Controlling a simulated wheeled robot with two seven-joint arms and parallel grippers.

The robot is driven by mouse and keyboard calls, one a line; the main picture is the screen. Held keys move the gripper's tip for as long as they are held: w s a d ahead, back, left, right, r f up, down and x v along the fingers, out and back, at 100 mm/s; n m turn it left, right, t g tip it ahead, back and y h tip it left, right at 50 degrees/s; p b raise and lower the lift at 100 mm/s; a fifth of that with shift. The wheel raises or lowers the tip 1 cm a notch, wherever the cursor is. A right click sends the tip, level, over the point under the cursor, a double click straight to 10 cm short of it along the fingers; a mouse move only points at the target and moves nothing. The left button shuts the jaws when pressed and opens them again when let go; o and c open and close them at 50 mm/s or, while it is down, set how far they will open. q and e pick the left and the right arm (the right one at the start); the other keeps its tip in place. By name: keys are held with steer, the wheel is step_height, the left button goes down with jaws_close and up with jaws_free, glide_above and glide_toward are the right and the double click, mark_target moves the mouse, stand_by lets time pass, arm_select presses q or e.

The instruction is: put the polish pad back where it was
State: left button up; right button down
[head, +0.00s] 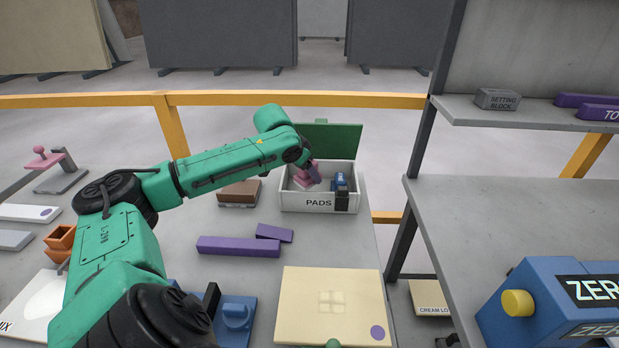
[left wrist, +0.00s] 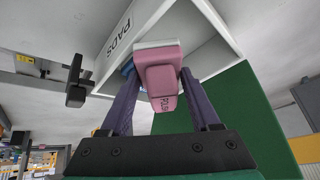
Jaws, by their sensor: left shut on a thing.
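The pink polish pad (head: 302,177) is in my left gripper (head: 311,173), at the white box marked PADS (head: 291,203). In the left wrist view the pad (left wrist: 163,85), with partly legible lettering and a pale layer, sits between the purple fingers of the left gripper (left wrist: 159,78). The gripper is shut on it. The box (left wrist: 150,22) shows close behind it there. In the head view the pad is within the box's opening; I cannot tell whether it touches the floor. My right gripper is not in view.
A blue item (head: 340,181) stands in the box's right part, with a black piece (head: 342,200) at the front wall. A green panel (head: 333,138) rises behind. A brown block (head: 239,193) is left of the box; purple bars (head: 238,246) lie in front. A rack stands right.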

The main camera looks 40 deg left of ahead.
arm_select(q)
steer(key=w, duration=0.1)
steer(key=w+a+p, duration=0.2)
steer(key=shift+w+r, duration=0.1)
steer(key=shift+r, duration=0.15)
step_height(320, 180, down, 7)
steer(key=shift+a+r+p, duration=0.1)
steer(key=shift+a+p, duration=0.05)
steer(key=shift+p, duration=0.3)
steer(key=shift+w+a+f, duration=0.1)
steer(key=shift+f, duration=0.35)
steer(key=o, duration=1.3)
